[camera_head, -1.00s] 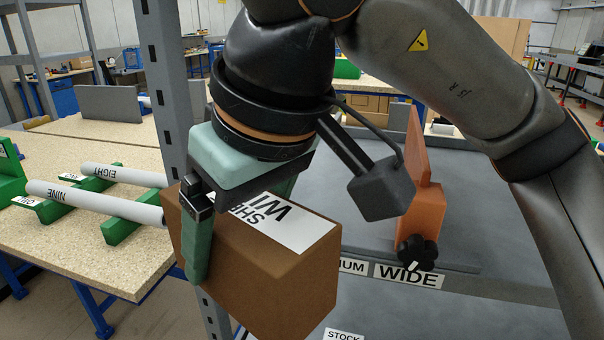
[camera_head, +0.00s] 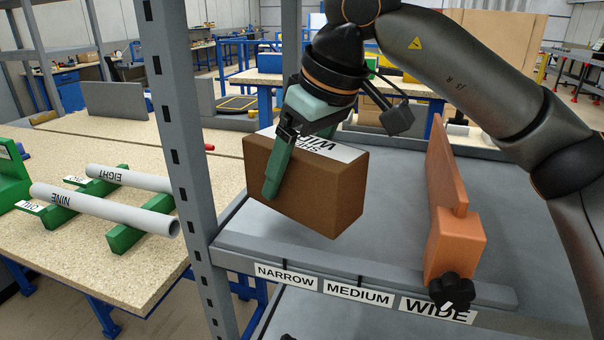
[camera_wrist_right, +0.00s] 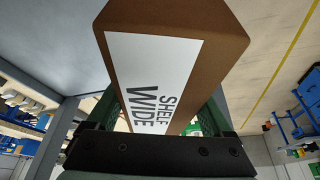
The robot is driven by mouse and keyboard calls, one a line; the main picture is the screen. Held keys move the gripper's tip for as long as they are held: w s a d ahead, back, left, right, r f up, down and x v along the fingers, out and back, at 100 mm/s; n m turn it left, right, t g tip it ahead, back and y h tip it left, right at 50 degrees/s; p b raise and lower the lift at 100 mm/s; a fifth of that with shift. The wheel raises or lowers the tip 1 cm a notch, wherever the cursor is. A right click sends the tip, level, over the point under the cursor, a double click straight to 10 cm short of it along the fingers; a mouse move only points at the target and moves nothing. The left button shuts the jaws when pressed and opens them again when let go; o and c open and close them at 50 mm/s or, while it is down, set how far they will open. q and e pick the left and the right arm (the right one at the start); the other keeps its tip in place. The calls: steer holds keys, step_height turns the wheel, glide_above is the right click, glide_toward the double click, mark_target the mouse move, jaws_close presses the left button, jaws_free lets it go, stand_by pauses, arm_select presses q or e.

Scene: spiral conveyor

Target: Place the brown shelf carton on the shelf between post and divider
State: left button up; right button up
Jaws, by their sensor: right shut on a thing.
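The brown shelf carton (camera_head: 310,195) has a white label reading SHELF WIDE on top. My right gripper (camera_head: 290,160) is shut on it, with a green finger down its near side. The carton is slightly tilted over the grey shelf (camera_head: 390,235), between the post and the divider; whether its underside touches the shelf is unclear. The grey post (camera_head: 178,140) stands to its left. The orange divider (camera_head: 450,200) with a black knob stands to its right, apart from it. In the right wrist view the carton (camera_wrist_right: 215,40) fills the space between the fingers. My left gripper is not in view.
The shelf's front edge carries labels NARROW (camera_head: 286,276), MEDIUM (camera_head: 358,293) and WIDE (camera_head: 437,310); the divider stands by WIDE. A raised lip (camera_head: 330,262) runs along the front. A wooden table (camera_head: 110,225) at left holds white tubes (camera_head: 105,208) on green stands.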

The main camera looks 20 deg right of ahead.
steer(key=shift+w+d, duration=0.6)
steer(key=shift+w, duration=0.3)
steer(key=f, duration=0.3)
steer(key=shift+w+d, duration=0.3)
steer(key=shift+w, duration=0.1)
steer(key=shift+f, duration=0.25)
steer(key=shift+f, duration=0.15)
steer(key=o, duration=1.5)
